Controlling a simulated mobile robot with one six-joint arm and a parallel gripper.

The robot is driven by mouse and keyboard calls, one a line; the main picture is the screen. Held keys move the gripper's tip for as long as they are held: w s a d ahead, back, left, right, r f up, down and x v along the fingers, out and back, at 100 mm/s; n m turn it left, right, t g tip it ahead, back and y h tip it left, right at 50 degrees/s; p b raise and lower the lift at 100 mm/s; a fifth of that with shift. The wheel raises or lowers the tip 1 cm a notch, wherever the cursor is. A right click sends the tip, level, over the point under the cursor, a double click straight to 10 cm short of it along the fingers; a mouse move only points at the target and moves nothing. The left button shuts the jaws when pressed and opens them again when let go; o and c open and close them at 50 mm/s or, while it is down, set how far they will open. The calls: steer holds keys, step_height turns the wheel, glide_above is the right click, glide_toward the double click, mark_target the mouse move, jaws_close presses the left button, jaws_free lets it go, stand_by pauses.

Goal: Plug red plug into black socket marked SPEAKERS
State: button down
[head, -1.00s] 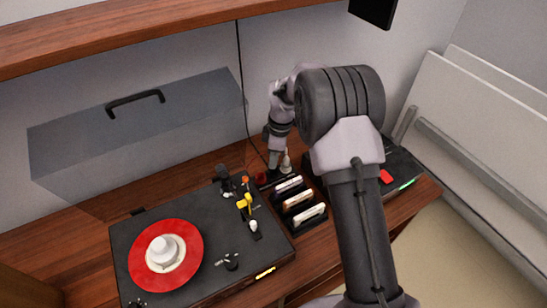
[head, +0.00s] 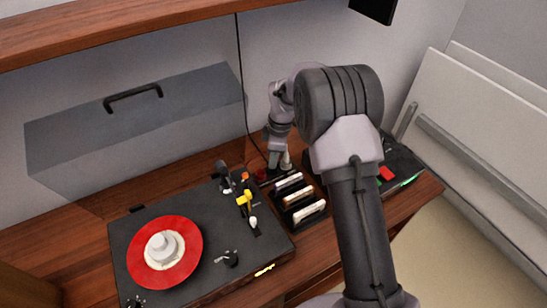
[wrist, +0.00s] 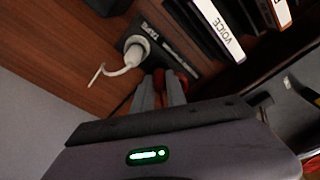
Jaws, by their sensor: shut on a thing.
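The plug is at the right end of the black socket block (wrist: 191,66). I cannot tell whether it is seated in a socket or just over it. A white plug (wrist: 135,53) with a white lead stands at the block's other end, by the TAPE label. The second label is too blurred to read. In the head view my gripper (head: 278,164) points down at the block, and a red patch (head: 261,174) shows left of it.
The cartridge rack (head: 305,224) with several cartridges stands just in front of the block. The turntable (head: 205,265) with its red record is at left. A grey case (head: 140,120) stands behind. A dark unit with a red button (head: 386,173) is at right.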

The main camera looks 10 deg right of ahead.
steer(key=shift+f, duration=0.45)
stand_by(0.4)
steer(key=c, duration=0.9)
jaws_free()
steer(key=shift+o, duration=0.2)
step_height(320, 180, up, 5)
steer(key=p, duration=0.3)
steer(key=shift+r+p, duration=0.15)
steer(key=shift+p, duration=0.2)
